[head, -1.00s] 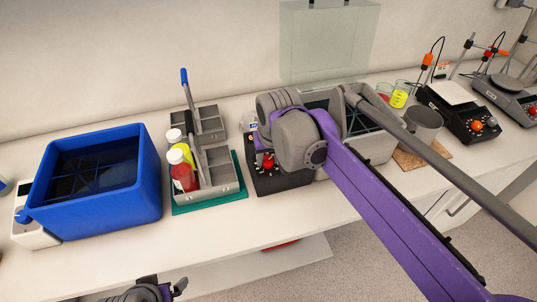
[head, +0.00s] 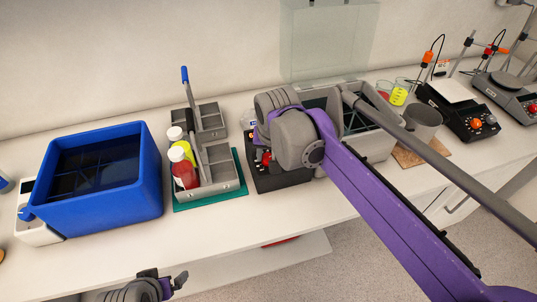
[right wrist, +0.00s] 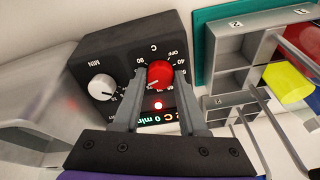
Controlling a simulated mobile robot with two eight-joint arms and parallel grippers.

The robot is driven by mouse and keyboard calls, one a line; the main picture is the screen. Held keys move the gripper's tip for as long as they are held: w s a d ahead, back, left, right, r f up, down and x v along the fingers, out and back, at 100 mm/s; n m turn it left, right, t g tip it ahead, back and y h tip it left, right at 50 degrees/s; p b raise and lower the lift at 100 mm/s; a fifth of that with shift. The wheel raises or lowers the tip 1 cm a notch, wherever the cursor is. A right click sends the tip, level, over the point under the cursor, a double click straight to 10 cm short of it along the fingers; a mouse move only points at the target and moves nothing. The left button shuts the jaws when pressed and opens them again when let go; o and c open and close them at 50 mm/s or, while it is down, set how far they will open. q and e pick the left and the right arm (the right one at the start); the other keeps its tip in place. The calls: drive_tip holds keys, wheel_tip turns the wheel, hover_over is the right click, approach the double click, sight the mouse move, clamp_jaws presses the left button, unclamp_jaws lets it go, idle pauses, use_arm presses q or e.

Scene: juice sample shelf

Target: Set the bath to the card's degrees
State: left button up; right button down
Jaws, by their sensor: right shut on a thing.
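A grey bath (head: 383,146) with a black control box (head: 280,180) stands mid-bench, partly behind my right arm. In the right wrist view, the box front (right wrist: 125,60) has a red knob (right wrist: 159,72) with a degree scale, a white MIN knob (right wrist: 102,87), a lit red lamp and a green display (right wrist: 160,117), partly hidden by a finger. My right gripper (right wrist: 158,88) is shut on the red knob, one finger on each side. My left gripper (head: 165,281) is low at the bottom edge, away from the bench things; its jaw gap is unclear.
A blue bath (head: 150,195) with a white controller stands at left. A grey caddy (head: 222,188) with red and yellow bottles sits on a green mat (head: 195,204), left of the control box.

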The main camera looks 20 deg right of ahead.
drive_tip(key=shift+c, duration=2.2)
unclamp_jaws()
drive_tip(key=shift+r, duration=0.1)
use_arm(q)
drive_tip(key=shift+w+r+p, duration=0.1)
drive_tip(key=shift+r+p, duration=0.25)
drive_tip(key=shift+r, duration=0.15)
use_arm(e)
drive_tip(key=v, duration=1)
drive_tip(key=shift+r, duration=0.35)
drive_tip(key=shift+s, duration=0.1)
